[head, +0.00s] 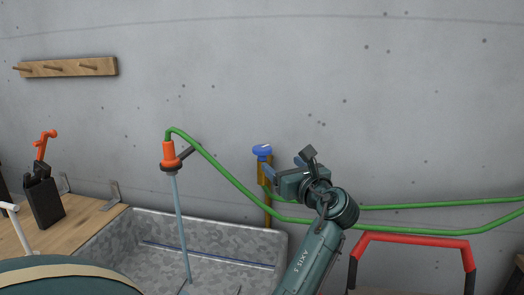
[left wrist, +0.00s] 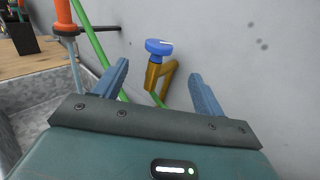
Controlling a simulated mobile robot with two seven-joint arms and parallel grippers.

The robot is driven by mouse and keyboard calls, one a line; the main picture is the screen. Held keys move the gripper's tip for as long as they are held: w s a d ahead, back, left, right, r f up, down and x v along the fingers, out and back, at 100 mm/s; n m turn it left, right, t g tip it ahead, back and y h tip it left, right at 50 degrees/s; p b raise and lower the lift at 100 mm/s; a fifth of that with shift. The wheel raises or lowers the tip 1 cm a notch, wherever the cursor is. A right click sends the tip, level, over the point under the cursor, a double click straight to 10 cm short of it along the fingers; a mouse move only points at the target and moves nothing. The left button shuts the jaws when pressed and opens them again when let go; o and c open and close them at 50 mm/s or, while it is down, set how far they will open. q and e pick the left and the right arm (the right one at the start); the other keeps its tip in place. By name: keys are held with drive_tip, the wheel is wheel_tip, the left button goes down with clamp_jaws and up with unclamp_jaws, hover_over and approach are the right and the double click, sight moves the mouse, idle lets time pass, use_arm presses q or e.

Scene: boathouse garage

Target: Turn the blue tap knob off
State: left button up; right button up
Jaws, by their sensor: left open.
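The blue tap knob (head: 262,150) sits on top of a brass tap (head: 268,217) by the concrete wall. In the left wrist view the knob (left wrist: 158,48) shows ahead, between the fingertips in the picture, with the brass tap body (left wrist: 168,78) below it. My left gripper (head: 282,168) is open and empty, just right of the knob in the head view; its fingers also show in the left wrist view (left wrist: 159,70). I see no contact with the knob. Part of the tap is hidden behind the gripper. My right gripper is not in view.
A green hose (head: 232,179) runs along the wall to an orange nozzle (head: 169,152). A thin pale-blue stream (head: 179,220) drops from it into a grey basin (head: 262,237). A red-and-black frame (head: 415,240) stands right. A wooden bench (head: 95,222) stands left.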

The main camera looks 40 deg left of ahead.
sight(266, 151)
use_arm(q)
drive_tip(key=p+x, duration=0.1)
drive_tip(key=x, duration=1.2)
drive_tip(key=shift+a+p, duration=0.1)
drive_tip(key=shift+p, duration=0.25)
drive_tip(key=c, duration=0.9)
